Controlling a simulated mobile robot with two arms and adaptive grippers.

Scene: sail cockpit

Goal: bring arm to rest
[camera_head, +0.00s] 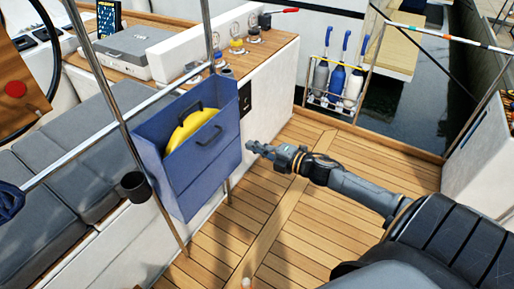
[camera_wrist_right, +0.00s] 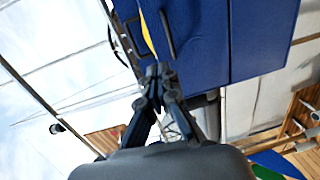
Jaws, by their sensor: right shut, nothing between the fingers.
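My right gripper (camera_head: 256,147) reaches in from the right over the wooden deck in the head view. Its fingers point left toward the blue box and look clear of it. In the right wrist view the gripper's fingers (camera_wrist_right: 158,75) come together at the tips, with nothing between them. The blue box (camera_head: 205,165) hangs on a metal rail and has dark handles. A yellow thing (camera_head: 192,128) lies inside it. The box also fills the top of the right wrist view (camera_wrist_right: 250,40). My left gripper is not in view.
A grey bench (camera_head: 70,150) and a steering wheel (camera_head: 18,85) are at the left. A wooden-topped counter (camera_head: 270,45) with winch-like fittings stands behind the box. The deck (camera_head: 300,220) below the arm is clear.

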